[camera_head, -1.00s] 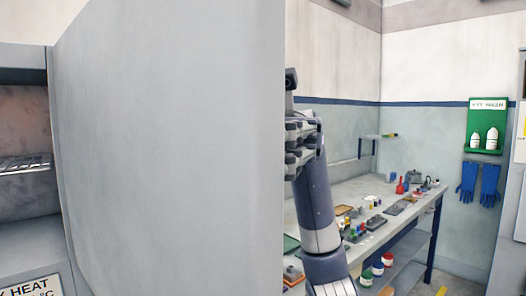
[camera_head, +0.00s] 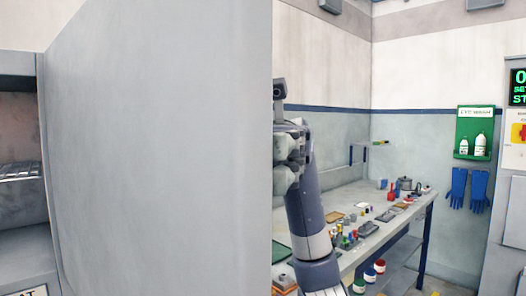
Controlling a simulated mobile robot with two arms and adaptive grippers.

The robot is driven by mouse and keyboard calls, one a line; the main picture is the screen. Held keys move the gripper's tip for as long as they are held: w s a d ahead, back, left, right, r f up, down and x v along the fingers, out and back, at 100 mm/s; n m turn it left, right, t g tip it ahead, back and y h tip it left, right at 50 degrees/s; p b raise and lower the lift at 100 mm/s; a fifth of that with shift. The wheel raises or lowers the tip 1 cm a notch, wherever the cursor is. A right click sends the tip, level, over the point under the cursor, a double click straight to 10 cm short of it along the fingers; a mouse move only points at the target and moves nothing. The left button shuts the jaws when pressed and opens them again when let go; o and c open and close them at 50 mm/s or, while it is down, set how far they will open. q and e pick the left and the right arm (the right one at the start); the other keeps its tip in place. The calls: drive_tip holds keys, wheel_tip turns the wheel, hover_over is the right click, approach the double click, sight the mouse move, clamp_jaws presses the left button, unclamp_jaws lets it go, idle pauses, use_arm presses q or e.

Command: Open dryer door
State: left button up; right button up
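The dryer door (camera_head: 160,150) is a large grey panel that stands swung open and fills the left half of the view. Left of it shows the dryer's open chamber (camera_head: 20,215) with a wire rack inside. My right gripper (camera_head: 285,150) is at the door's right edge, partly hidden behind it. Its fingertips are not visible, so I cannot tell whether it is open, shut or touching the door. My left gripper is not in view.
A workbench (camera_head: 350,192) with several small bottles, tools and trays runs along the wall behind my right arm. A green eye wash station (camera_head: 474,132) and blue gloves (camera_head: 469,189) hang on the far wall. Some floor shows at lower right.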

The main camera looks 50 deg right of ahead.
drive_tip(key=v, duration=1.1)
drive_tip(key=shift+d, duration=0.2)
